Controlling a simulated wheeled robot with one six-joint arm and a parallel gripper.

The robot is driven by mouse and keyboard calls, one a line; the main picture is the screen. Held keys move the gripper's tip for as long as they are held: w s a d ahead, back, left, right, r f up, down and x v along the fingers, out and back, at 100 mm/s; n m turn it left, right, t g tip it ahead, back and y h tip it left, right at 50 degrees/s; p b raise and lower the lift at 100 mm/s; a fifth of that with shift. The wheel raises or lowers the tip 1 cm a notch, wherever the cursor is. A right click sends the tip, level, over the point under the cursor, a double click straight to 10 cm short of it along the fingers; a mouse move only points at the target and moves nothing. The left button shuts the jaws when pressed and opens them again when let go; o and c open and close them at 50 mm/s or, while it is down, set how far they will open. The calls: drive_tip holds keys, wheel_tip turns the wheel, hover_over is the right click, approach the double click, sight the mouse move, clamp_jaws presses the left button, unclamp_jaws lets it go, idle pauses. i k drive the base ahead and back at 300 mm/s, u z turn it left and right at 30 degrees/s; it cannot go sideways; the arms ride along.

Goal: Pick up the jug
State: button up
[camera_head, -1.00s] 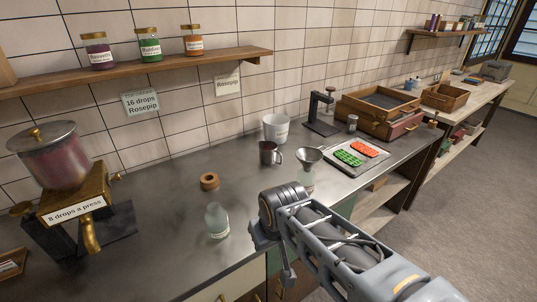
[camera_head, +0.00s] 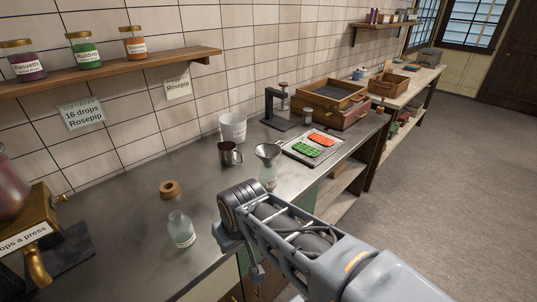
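The jug (camera_head: 229,153) is a small dark metal vessel with a handle on its right side. It stands upright on the grey counter (camera_head: 135,200), just in front of a white bucket (camera_head: 233,127). My arm reaches in from the lower right, with its end around my gripper (camera_head: 256,272) at the counter's front edge. My gripper is nearer to me than the jug and apart from it. The fingers are small and partly hidden by the arm, so their opening is unclear.
A glass bottle with a funnel (camera_head: 268,152) stands right of the jug. A clear bottle (camera_head: 181,229) and a cork-coloured ring (camera_head: 170,189) are to the left. A tray of red and green pieces (camera_head: 313,147) and a black stand (camera_head: 280,110) are further right. A brass dispenser (camera_head: 38,250) is at left.

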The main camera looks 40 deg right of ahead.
sight(227, 152)
drive_tip(key=u, duration=2.4)
drive_tip(key=k, duration=1.35)
drive_tip(key=z, duration=2.05)
drive_tip(key=i, duration=1)
